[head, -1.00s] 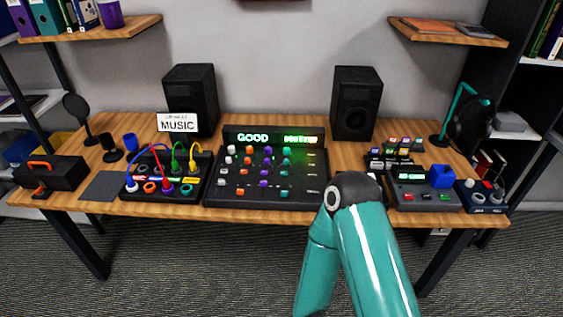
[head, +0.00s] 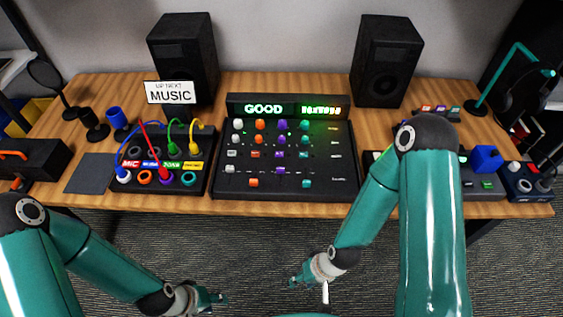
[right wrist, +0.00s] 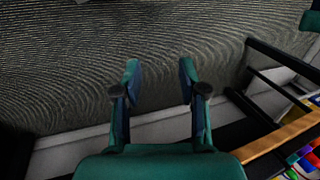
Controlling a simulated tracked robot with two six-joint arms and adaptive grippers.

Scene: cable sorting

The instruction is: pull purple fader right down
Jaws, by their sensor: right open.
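The purple fader cap (head: 280,170) sits in the lower part of the black mixer (head: 330,185), in the purple column. A white cap (head: 230,169) is level with it to the left, and an orange cap (head: 254,183) and a teal cap (head: 306,183) sit lower. My right gripper (head: 299,281) is in front of the desk, below the mixer in the head view. In the right wrist view it (right wrist: 158,67) is open and empty, with carpet beyond its fingers. My left gripper (head: 217,298) is also in front of the desk, too small to tell its jaws.
A patch panel (head: 150,185) with coloured cables stands left of the mixer. Two black speakers (head: 390,60) stand behind. The wooden desk edge (head: 230,205) lies between my grippers and the mixer.

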